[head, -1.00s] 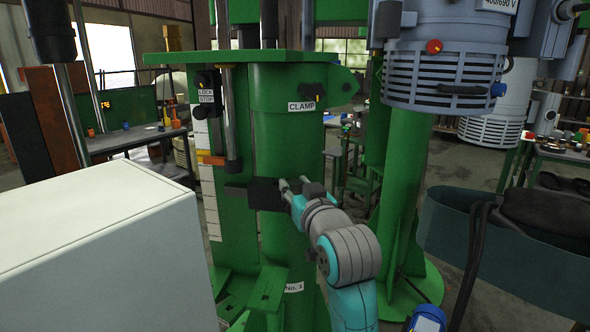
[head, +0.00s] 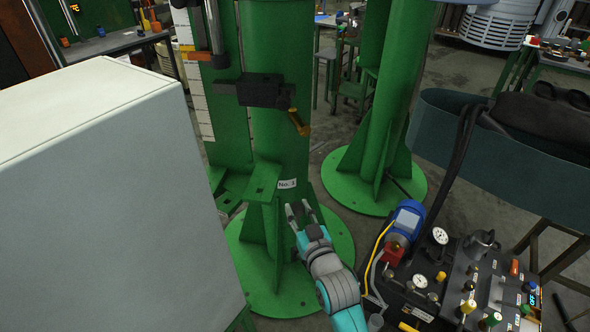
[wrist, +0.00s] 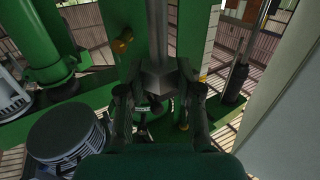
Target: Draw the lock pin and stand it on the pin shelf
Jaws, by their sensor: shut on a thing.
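My gripper (head: 298,208) is low in front of the green column (head: 278,135), below the black block (head: 262,92) mounted on it. In the wrist view its two dark fingers (wrist: 158,100) close around a grey angular block at the end of a steel rod, which looks like the lock pin (wrist: 157,75). The head view does not show the pin clearly. A small green ledge with a dark slot, possibly the pin shelf (head: 263,180), is left of and above the gripper. I cannot tell whether the pin touches any surface.
A brass piece (head: 298,122) hangs tilted at the block's right end. A large pale cabinet (head: 110,190) fills the left foreground. A hydraulic unit with gauges (head: 440,280) stands at lower right. A second green column (head: 375,110) is behind to the right.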

